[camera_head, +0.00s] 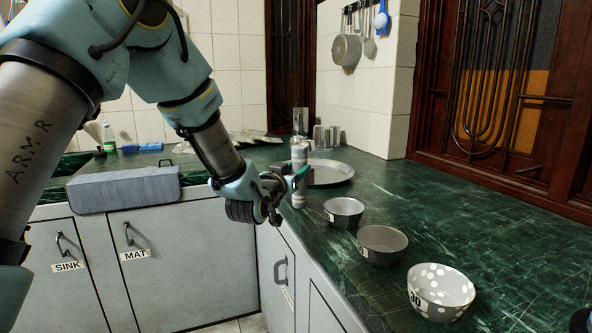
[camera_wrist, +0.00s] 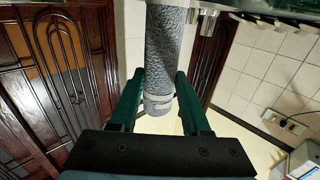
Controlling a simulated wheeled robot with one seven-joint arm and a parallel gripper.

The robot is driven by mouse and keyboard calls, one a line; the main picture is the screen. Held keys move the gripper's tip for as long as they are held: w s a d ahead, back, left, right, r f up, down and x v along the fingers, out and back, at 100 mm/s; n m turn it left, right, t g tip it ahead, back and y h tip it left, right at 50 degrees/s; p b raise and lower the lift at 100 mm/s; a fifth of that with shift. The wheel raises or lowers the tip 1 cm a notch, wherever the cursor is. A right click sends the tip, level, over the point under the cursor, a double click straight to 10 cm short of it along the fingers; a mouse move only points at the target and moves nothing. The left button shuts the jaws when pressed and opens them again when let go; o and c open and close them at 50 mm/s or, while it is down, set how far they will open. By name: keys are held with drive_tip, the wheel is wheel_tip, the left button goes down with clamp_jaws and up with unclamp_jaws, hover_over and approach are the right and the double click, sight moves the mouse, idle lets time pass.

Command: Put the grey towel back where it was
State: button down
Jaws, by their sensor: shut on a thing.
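My gripper (camera_head: 291,180) is over the counter near the inner corner, shut on an upright grey cylinder with a cloth-like, mottled surface, which looks like the grey towel (camera_head: 299,154) rolled up. The roll's lower end (camera_head: 298,202) shows beneath my fingers. In the wrist view the rolled towel (camera_wrist: 167,55) stands between the two green fingers of my gripper (camera_wrist: 159,84), with a banded end towards me. I cannot tell whether the roll touches the counter.
A round metal tray (camera_head: 330,173) lies just behind my gripper. Three bowls, dark grey (camera_head: 344,212), brown-grey (camera_head: 382,245) and white-dotted (camera_head: 440,292), line the counter's front edge. Metal cups (camera_head: 327,138) stand behind. A grey cloth-like piece (camera_head: 125,188) hangs over the left counter edge. The right counter is clear.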

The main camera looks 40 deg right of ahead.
drive_tip(key=shift+f, duration=0.15)
drive_tip(key=shift+c, duration=1.8)
unclamp_jaws()
drive_tip(key=shift+r, duration=0.25)
drive_tip(key=b+v, duration=0.2)
drive_tip(key=v, duration=1)
drive_tip(key=shift+w+a+f, duration=0.1)
